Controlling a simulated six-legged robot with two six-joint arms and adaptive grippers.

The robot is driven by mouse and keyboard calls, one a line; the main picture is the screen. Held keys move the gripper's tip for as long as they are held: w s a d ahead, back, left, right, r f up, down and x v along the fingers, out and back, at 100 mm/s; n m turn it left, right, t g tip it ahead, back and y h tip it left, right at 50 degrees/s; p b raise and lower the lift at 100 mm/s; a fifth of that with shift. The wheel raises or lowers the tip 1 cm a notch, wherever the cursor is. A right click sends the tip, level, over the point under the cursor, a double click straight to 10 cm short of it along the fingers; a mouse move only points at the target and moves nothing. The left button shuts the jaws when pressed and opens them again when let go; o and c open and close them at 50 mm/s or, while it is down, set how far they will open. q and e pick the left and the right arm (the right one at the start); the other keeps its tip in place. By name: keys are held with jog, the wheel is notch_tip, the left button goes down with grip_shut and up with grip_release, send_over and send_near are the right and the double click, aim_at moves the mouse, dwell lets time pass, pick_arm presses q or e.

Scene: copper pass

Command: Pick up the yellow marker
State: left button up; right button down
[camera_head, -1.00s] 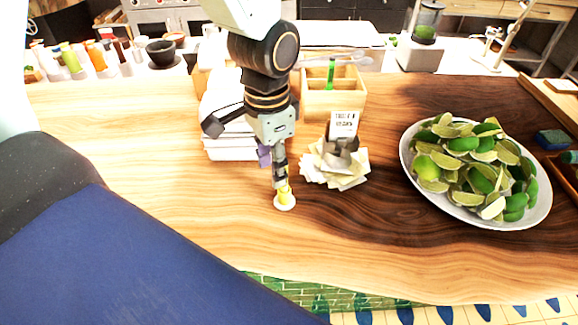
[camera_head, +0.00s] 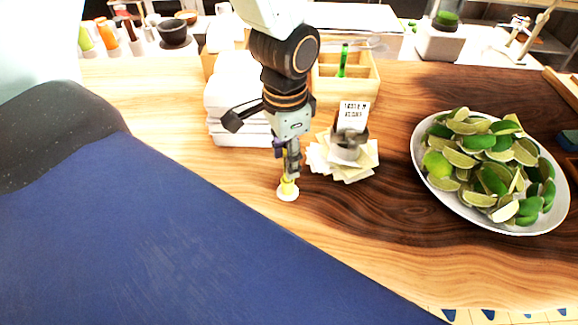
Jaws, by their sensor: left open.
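The yellow marker (camera_head: 288,187) is a small yellow piece on a round white base, on the wooden counter (camera_head: 330,235) near the middle of the view. My left gripper (camera_head: 287,172) comes down from above, with its fingertips right at the top of the marker. Its jaws are open, and the fingers partly hide the marker's upper part. I cannot tell whether the fingers touch it. My right gripper is not in view.
A metal holder with a printed card (camera_head: 352,117) stands on paper slips (camera_head: 342,165) just right of my gripper. Folded white cloths (camera_head: 238,132) and a wooden box (camera_head: 365,85) are behind. A plate of limes (camera_head: 555,215) is at right.

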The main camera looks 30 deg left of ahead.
pick_arm(q)
jog(key=f, duration=0.4)
jog(key=shift+w+a, duration=0.15)
jog(key=shift+w, duration=0.1)
jog(key=shift+w+f, duration=0.25)
jog(key=shift+f, duration=0.2)
jog(key=shift+s+d+r, duration=0.25)
jog(key=shift+s, duration=0.15)
jog(key=shift+c, duration=0.6)
jog(key=shift+a, duration=0.15)
jog(key=c, duration=0.3)
jog(key=shift+w+a+f, duration=0.1)
jog(key=shift+w+f, duration=0.1)
jog(key=shift+w, duration=0.1)
jog(key=shift+c, duration=1.4)
jog(key=shift+r, duration=0.1)
jog(key=shift+c, duration=1)
jog(key=shift+s, duration=0.25)
grip_shut()
